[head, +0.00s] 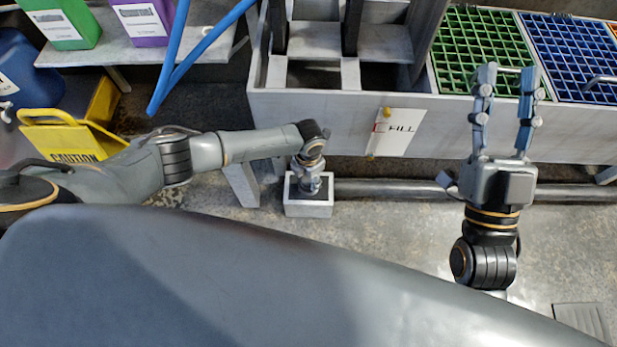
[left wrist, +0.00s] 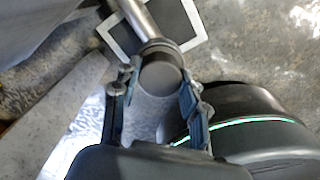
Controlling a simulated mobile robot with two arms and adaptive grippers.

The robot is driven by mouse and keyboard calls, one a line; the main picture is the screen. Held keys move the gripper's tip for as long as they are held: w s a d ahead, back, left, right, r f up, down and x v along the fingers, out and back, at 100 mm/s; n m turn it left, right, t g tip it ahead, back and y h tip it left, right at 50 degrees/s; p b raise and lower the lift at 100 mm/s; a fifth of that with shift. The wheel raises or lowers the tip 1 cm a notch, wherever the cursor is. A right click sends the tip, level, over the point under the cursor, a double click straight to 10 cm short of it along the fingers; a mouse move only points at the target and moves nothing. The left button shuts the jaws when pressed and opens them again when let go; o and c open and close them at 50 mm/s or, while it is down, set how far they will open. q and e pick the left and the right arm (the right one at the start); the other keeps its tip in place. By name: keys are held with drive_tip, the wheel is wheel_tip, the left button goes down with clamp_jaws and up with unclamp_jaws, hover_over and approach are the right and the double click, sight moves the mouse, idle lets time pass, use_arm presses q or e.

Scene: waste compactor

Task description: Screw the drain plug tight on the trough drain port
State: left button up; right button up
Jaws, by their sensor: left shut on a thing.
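The drain plug (left wrist: 161,77) is a dark round cap in the left wrist view. It sits at the end of a grey metal pipe, the drain port (left wrist: 140,20). My left gripper (left wrist: 155,88) has one finger on each side of the plug and is shut on it. In the head view my left gripper (head: 310,178) points down beside the trough's front, and it hides the plug there. Whether the plug is seated tight cannot be told. My right gripper (head: 509,72) is open and empty, in front of the green grating.
A white-rimmed box with a dark top (head: 308,209) stands on the floor below my left gripper. The grey trough (head: 330,108) carries a FILL tag (head: 400,132). The floor at right is mostly clear.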

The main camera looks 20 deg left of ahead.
use_arm(q)
drive_tip(key=shift+a+m, duration=0.1)
drive_tip(key=shift+m, duration=0.7)
use_arm(e)
drive_tip(key=shift+s+d+r+t, duration=0.1)
drive_tip(key=shift+s+r+t, duration=0.6)
drive_tip(key=shift+s+r, duration=0.2)
use_arm(q)
drive_tip(key=o, duration=1.4)
drive_tip(key=shift+c, duration=0.2)
use_arm(e)
drive_tip(key=shift+y, duration=0.4)
use_arm(q)
drive_tip(key=shift+c, duration=0.4)
